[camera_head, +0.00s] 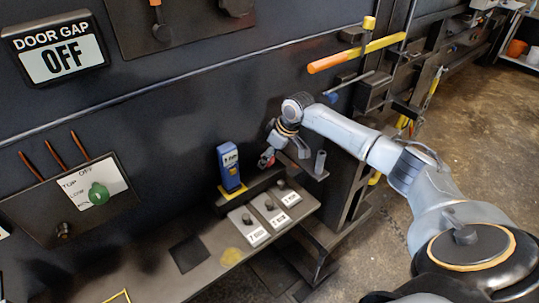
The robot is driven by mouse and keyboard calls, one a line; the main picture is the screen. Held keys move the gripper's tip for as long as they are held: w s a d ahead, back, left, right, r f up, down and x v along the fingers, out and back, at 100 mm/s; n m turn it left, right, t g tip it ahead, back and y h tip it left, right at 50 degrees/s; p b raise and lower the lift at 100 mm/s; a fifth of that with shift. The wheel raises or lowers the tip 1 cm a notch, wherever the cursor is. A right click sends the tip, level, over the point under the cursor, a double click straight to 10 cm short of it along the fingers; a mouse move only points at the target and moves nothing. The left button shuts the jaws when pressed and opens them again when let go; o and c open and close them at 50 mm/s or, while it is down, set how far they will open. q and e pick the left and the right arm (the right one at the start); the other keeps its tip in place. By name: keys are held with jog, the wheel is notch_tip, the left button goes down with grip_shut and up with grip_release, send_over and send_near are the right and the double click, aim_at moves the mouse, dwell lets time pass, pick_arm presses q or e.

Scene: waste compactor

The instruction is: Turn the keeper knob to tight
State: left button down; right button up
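No knob in the head view is legibly marked as the keeper knob, and no "tight" marking can be read. A green knob (98,194) sits on a panel at the left, with a plate reading OFF, TOP and LOW. My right arm reaches in from the right. Its gripper (268,157) is at the dark machine front, right of the blue gauge (230,166) and above the shelf. A small red and teal spot shows at its fingers. The fingers are small and partly hidden, so I cannot tell whether they hold anything. My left gripper is out of view.
A shelf (216,262) carries several labelled white plates (268,209) with dark pieces. A grey upright cylinder (320,163) stands just right of my gripper. An orange-yellow bar (355,54) sticks out above my arm. A sign (54,53) reads DOOR GAP OFF. Floor is open at right.

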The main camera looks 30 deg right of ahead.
jog(key=shift+r, duration=0.2)
jog(key=v, duration=1.1)
jog(key=shift+s+r, duration=0.2)
jog(key=shift+r, duration=0.05)
jog(key=shift+s+d+f, duration=0.1)
